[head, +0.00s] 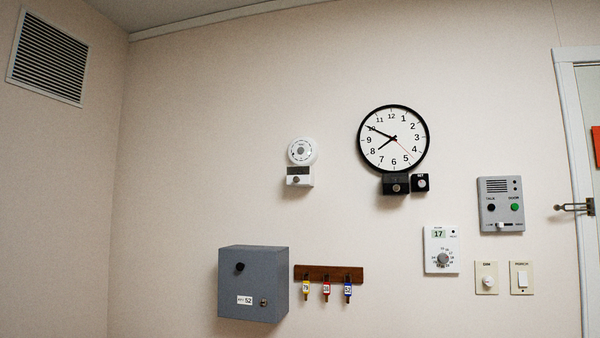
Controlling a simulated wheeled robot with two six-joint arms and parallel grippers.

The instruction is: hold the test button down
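A white round alarm-like device (301,151) is mounted on the wall, left of the clock. A small box (300,176) sits directly below it, with a dark upper part and a round grey knob or button on its pale lower part. The device also has a round grey centre. Any "test" label is too small to read, so I cannot tell which part is the test button. Neither of my grippers is in view, and nothing touches the device.
A wall clock (394,139) hangs right of it, with two black boxes below. A grey intercom (501,204), thermostat (441,249), dimmer (486,278) and switch (521,278) are at right. A grey lockbox (253,284) and key rack (329,274) are below. Door hardware (575,207) protrudes far right.

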